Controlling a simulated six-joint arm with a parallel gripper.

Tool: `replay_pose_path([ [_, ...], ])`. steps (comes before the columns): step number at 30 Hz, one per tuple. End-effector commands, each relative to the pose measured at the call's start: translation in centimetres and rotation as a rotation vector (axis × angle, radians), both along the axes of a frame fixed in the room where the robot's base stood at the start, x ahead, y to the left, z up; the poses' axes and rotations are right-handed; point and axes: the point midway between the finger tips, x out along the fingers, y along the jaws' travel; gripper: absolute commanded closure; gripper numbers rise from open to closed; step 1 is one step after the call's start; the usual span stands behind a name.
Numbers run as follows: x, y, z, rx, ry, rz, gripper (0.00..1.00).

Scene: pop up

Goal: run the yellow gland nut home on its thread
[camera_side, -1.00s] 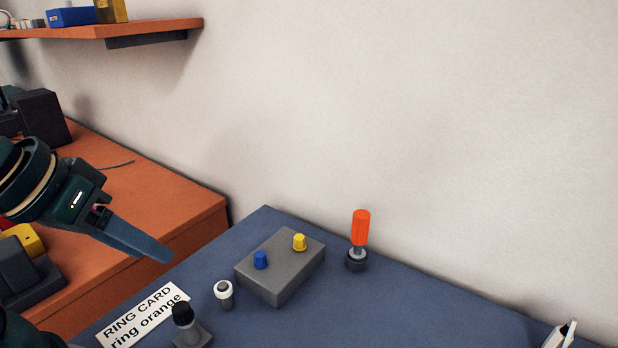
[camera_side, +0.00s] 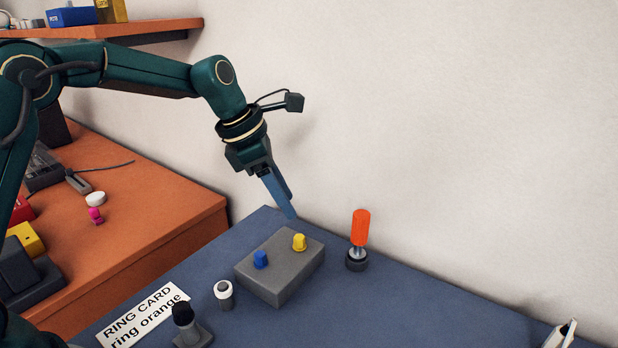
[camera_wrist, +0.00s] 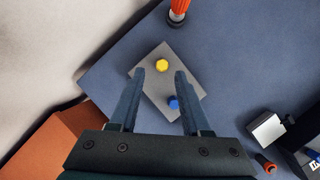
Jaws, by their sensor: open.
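The yellow gland nut (camera_side: 299,242) sits on top of a grey box (camera_side: 279,279), with a blue nut (camera_side: 260,259) beside it to the left. My gripper (camera_side: 289,213) is above the box, pointing down, a little above the yellow nut and not touching it. In the wrist view, the yellow nut (camera_wrist: 162,65) lies slightly beyond the open, empty fingertips (camera_wrist: 159,72), roughly centred between them. The blue nut (camera_wrist: 173,102) shows between the fingers, nearer the right one. The thread under the yellow nut is hidden.
An orange-handled tool (camera_side: 361,228) stands upright in a dark base right of the box. A white-topped round piece (camera_side: 224,293), a black-knobbed post (camera_side: 184,319) and a card reading "RING CARD ring orange" (camera_side: 144,314) lie at front left.

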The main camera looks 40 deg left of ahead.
Motion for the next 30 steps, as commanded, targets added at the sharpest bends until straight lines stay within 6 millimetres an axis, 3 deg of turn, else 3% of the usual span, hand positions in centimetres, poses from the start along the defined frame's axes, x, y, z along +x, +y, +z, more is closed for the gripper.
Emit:
replay_pose_path([
  [3,0.1,0.1,-2.4,-0.004,0.053,0.003,0.53],
  [11,0.1,0.0,-4.4,-0.005,0.083,0.004,0.53],
  [20,1.0,-1.0,-8.2,-0.004,0.083,0.002,0.53],
  [24,1.1,-0.9,-7.9,-0.003,0.077,0.004,1.0],
  [28,1.1,-0.9,-7.9,-0.003,0.077,0.004,1.0],
  [29,1.1,-0.9,-7.9,-0.003,0.077,0.004,0.72],
  [30,1.1,-0.9,-7.9,-0.003,0.077,0.004,0.57],
])
